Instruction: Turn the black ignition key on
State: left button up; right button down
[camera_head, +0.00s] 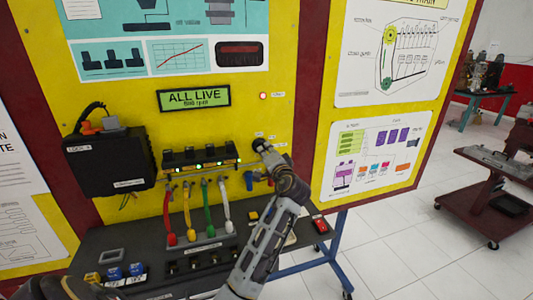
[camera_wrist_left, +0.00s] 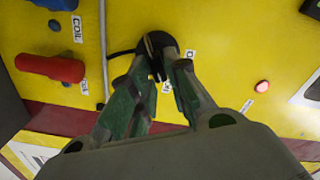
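The black ignition key (camera_wrist_left: 157,42) sits in a round dark switch on the yellow panel. In the head view the black switch (camera_head: 259,143) shows just beyond my fingertips. My left gripper (camera_head: 268,154) reaches up to it from below. In the left wrist view its two fingers (camera_wrist_left: 163,72) close in on both sides of the key, and their tips appear to pinch it. The fingers hide part of the key and its label, so its exact angle is hard to read. My right gripper is not in view.
The display (camera_head: 194,96) reads "ALL LIVE". A red lamp (camera_head: 263,95) glows right of it. A black box (camera_head: 110,160) and colored leads (camera_head: 205,212) are left of my arm. A cart (camera_head: 490,185) stands at right.

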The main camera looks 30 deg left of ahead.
pick_arm(q)
jog(key=shift+o, duration=1.1)
jog(key=v, duration=1.2)
jog(key=shift+f, duration=0.1)
